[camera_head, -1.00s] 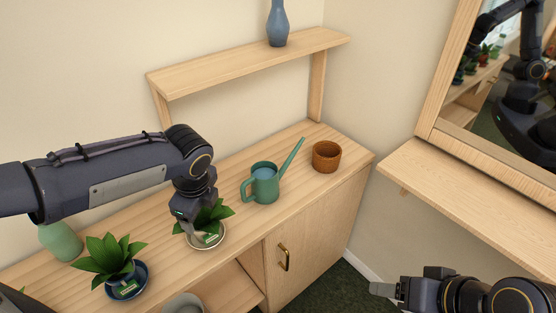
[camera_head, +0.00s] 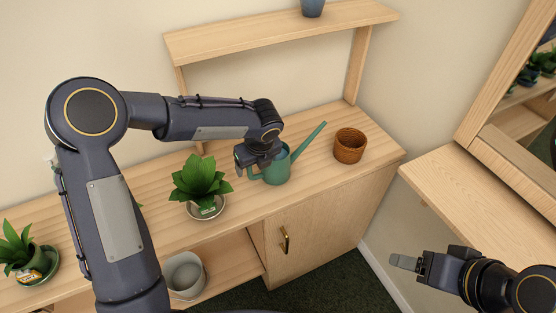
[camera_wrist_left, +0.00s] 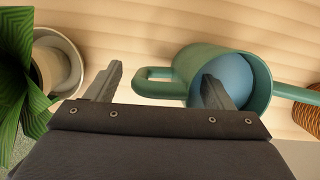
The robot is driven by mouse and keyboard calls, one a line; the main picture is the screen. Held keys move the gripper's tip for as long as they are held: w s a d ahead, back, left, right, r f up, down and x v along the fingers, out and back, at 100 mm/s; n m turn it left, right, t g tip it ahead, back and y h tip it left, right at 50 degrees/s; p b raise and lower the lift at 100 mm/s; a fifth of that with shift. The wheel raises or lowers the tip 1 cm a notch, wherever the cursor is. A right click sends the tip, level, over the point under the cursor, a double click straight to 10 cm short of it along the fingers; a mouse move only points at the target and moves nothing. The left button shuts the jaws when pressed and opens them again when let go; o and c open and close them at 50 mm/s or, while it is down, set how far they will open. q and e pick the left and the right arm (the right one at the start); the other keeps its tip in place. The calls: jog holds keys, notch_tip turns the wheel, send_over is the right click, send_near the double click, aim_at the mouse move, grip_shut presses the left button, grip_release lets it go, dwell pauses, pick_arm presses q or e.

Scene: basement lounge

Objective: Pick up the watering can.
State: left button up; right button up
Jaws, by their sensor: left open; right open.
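The green watering can (camera_head: 278,170) stands upright on the wooden cabinet top, its spout pointing up and right and its handle on the left. My left gripper (camera_head: 255,172) is at the handle side of the can and partly hides it. In the left wrist view, the can (camera_wrist_left: 262,95) has blue inside, and its handle (camera_wrist_left: 160,82) lies between the two open fingers of my left gripper (camera_wrist_left: 165,85). One finger overlaps the can's opening in that view. I cannot tell whether it touches. My right gripper (camera_head: 405,262) is empty at the lower right, far from the can.
A potted plant (camera_head: 200,182) stands left of the can, and a brown woven pot (camera_head: 350,146) stands right of it. A shelf (camera_head: 280,32) with a blue vase (camera_head: 312,8) is above. Another plant (camera_head: 22,250) is far left. A grey pot (camera_head: 184,274) sits below.

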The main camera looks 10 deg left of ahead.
pick_arm(q)
jog(key=shift+x, duration=0.9)
jog(key=shift+c, duration=0.4)
jog(key=shift+r, duration=0.1)
jog(key=c, duration=1.4)
